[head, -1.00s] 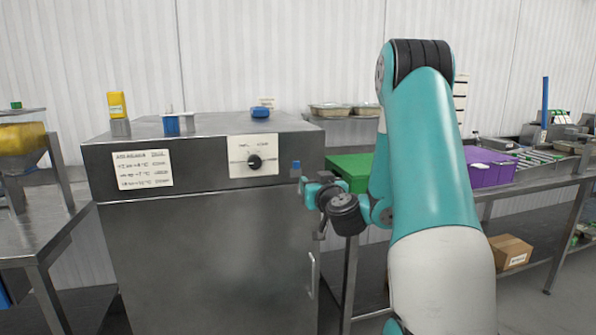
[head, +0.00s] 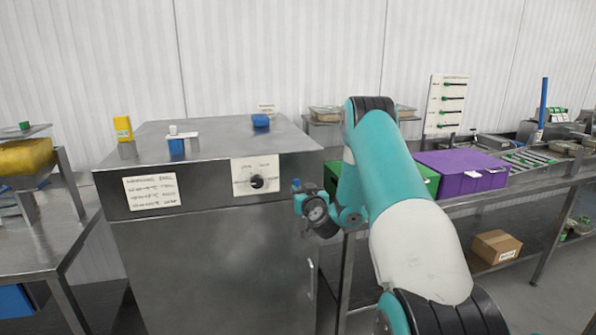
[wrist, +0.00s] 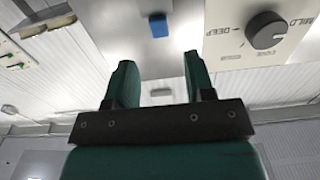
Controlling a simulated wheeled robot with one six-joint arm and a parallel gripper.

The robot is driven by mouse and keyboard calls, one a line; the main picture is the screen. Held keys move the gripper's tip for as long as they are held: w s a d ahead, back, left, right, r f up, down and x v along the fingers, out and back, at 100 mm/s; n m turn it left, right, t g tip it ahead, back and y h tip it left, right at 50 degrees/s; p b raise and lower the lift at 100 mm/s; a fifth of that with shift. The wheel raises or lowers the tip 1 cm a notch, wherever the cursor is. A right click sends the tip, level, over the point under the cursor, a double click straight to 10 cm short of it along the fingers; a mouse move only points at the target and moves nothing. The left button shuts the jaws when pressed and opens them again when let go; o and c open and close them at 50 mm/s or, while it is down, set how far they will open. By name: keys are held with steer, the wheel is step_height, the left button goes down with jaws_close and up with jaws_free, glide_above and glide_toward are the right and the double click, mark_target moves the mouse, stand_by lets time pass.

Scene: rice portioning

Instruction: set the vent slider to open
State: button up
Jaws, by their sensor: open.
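The steel cabinet (head: 220,240) stands in the middle of the head view. A blue block (head: 261,121) sits on its top, with a small label behind. A small blue tab (head: 296,183) shows near the right end of its front. I cannot tell for certain which is the vent slider, nor its setting. My gripper (head: 300,196) is by the cabinet's front right edge, its fingers hard to make out there. In the wrist view my gripper (wrist: 150,82) is open and empty, with a blue block (wrist: 158,25) beyond and apart from its fingertips.
A black knob (head: 257,182) on a white panel is on the cabinet's front; it also shows in the wrist view (wrist: 266,30). A blue and white item (head: 178,146) and a yellow one (head: 123,127) stand on top. Green and purple (head: 462,176) crates are right.

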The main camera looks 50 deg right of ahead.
mark_target(297, 182)
steer(key=p+x, duration=0.5)
steer(key=shift+a+r, duration=0.15)
steer(key=shift+r, duration=0.05)
steer(key=shift+w+d+f+p, duration=0.2)
steer(key=shift+w+d+p, duration=0.15)
steer(key=shift+w, duration=0.15)
